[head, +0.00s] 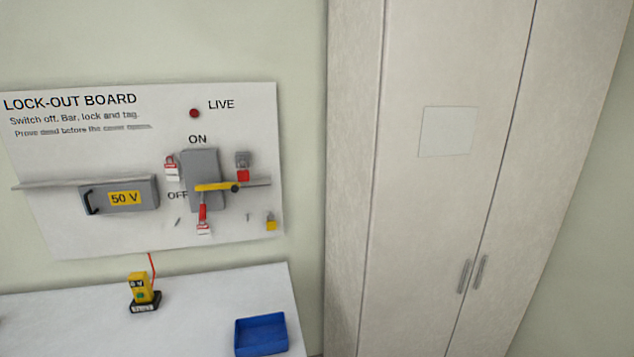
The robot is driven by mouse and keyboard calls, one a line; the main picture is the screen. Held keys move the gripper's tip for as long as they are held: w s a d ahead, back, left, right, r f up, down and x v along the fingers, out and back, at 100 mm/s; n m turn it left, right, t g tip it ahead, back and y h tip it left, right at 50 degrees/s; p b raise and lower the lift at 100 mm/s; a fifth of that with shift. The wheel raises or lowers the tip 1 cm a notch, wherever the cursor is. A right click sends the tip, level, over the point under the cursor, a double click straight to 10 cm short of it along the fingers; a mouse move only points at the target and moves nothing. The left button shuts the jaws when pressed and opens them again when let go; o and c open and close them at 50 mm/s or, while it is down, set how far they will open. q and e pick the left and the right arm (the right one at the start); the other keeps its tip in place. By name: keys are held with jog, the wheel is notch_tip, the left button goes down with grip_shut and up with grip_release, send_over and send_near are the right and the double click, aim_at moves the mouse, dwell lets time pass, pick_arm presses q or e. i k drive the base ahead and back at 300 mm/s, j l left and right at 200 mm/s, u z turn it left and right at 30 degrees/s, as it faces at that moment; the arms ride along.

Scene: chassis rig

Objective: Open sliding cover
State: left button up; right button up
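The sliding cover (146,193) is a grey box front with a yellow "50 V" label and a black handle (91,202) at its left end. It sits on a horizontal rail (45,186) on the white lock-out board (80,235). Whether anything lies behind it is hidden. A red lock (202,214) with a tag hangs below the bar. Neither of my grippers is in view.
A yellow tester (140,288) with a red lead stands on the white table (70,320). A blue tray (261,335) lies at the table's right. A red lamp (194,113) marked LIVE is on the board. A tall cabinet (430,220) stands at the right.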

aim_at(133, 195)
jog(key=u, duration=1.3)
